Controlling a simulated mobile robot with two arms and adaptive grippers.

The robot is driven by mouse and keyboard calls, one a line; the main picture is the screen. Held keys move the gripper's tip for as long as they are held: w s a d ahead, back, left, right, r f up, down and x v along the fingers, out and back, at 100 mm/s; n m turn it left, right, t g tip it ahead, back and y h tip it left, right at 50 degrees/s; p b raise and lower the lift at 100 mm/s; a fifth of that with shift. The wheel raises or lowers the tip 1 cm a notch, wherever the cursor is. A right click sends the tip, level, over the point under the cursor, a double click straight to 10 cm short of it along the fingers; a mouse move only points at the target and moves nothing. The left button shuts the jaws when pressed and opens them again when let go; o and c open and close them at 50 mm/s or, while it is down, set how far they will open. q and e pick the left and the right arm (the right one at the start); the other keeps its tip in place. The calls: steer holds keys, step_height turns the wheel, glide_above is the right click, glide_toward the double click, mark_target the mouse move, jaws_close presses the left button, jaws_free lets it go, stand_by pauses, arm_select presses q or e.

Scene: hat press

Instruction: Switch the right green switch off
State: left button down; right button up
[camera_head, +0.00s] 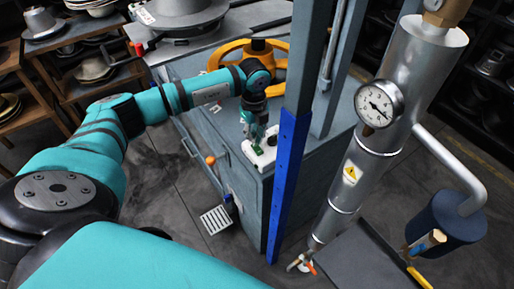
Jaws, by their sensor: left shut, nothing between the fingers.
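A small white switch box (263,158) sits on the top of the grey press cabinet, just left of the blue upright. A green switch (258,150) shows on it, partly hidden by my gripper; I cannot tell its position. A dark round part shows at the box's right end. My left gripper (258,141) points down over the box, shut and empty, with its tips at or just above the green switch. I cannot tell whether they touch. My right gripper is not in view.
A blue upright (286,185) stands close to the right of the box. A yellow handwheel (248,62) is behind my left wrist. A silver cylinder with a gauge (379,104) stands at the right. A lever with an orange knob (211,160) sticks out at the cabinet's left side.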

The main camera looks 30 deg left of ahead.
mark_target(254, 146)
arm_select(q)
steer(key=shift+f, duration=0.25)
steer(key=shift+s+f+b, duration=0.1)
steer(key=shift+f+b, duration=0.85)
steer(key=shift+f, duration=0.15)
stand_by(0.6)
steer(key=shift+r, duration=0.15)
steer(key=shift+r+p, duration=0.6)
steer(key=shift+p, duration=0.05)
steer(key=shift+r+p, duration=1.95)
steer(key=shift+r, duration=0.9)
steer(key=shift+f, duration=0.1)
